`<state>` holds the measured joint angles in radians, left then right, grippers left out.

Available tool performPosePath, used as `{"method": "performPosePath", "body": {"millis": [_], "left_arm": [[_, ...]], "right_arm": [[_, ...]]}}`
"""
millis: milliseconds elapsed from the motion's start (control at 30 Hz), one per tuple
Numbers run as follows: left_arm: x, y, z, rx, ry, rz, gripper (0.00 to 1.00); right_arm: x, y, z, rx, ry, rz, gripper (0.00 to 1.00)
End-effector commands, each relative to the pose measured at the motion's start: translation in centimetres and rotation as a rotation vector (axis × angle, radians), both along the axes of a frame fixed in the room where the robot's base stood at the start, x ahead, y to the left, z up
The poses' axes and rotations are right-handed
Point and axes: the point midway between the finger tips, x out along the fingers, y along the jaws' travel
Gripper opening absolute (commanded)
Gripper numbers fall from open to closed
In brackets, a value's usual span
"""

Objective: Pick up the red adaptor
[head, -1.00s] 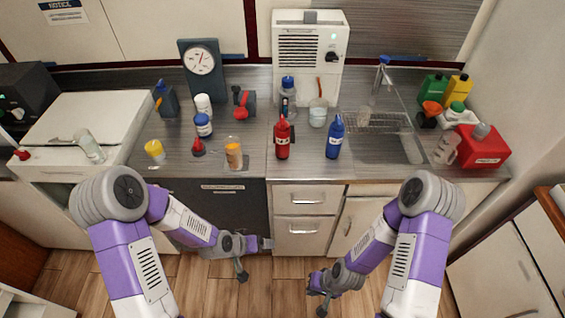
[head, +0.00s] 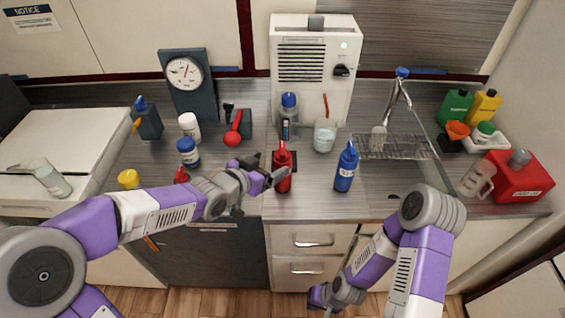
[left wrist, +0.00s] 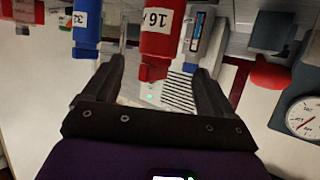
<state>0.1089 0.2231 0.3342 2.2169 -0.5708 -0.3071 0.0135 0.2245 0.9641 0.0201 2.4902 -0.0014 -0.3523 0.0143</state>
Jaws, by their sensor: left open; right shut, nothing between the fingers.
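A red bottle-shaped piece (head: 283,172) with a white label stands upright on the counter's front middle. In the left wrist view, the red piece (left wrist: 162,30) appears inverted, between the fingertips with gaps at both sides. A smaller red piece (head: 181,175) stands at the left, partly hidden by my left arm. I cannot tell which red item is the adaptor. My left gripper (head: 267,171) is open just left of the labelled red piece, not closed on it. My right gripper (head: 319,298) is shut and empty, low before the cabinets.
A blue bottle (head: 346,167) stands right of the red one. A clear blue-capped bottle (head: 289,115) and a beaker (head: 325,135) stand behind. A gauge (head: 188,83) stands back left, a wire rack (head: 395,147) and red can (head: 520,174) at right.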

Motion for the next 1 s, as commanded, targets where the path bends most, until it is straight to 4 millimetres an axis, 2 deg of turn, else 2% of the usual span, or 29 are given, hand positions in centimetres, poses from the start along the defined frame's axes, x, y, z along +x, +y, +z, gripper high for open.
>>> {"method": "performPosePath", "body": {"millis": [200, 400, 667, 1000], "left_arm": [[-0.1, 0.0, -4.7, 0.0, 0.008, -0.001, 0.86], [-0.1, 0.0, -8.1, 0.0, 0.006, -0.001, 0.86], [1.4, -1.1, -8.6, -0.001, 0.004, 0.0, 0.86], [5.2, -3.8, -10.6, 0.001, 0.005, 0.0, 0.86]], "right_arm": [[-0.1, 0.0, -2.2, 0.0, 0.002, 0.0, 0.0], [-0.1, 0.0, -3.5, 0.0, 0.002, 0.0, 0.0], [-0.1, 0.0, -3.8, 0.0, 0.001, -0.001, 0.0], [-0.1, 0.0, -4.9, 0.0, 0.001, -0.001, 0.0]]}}
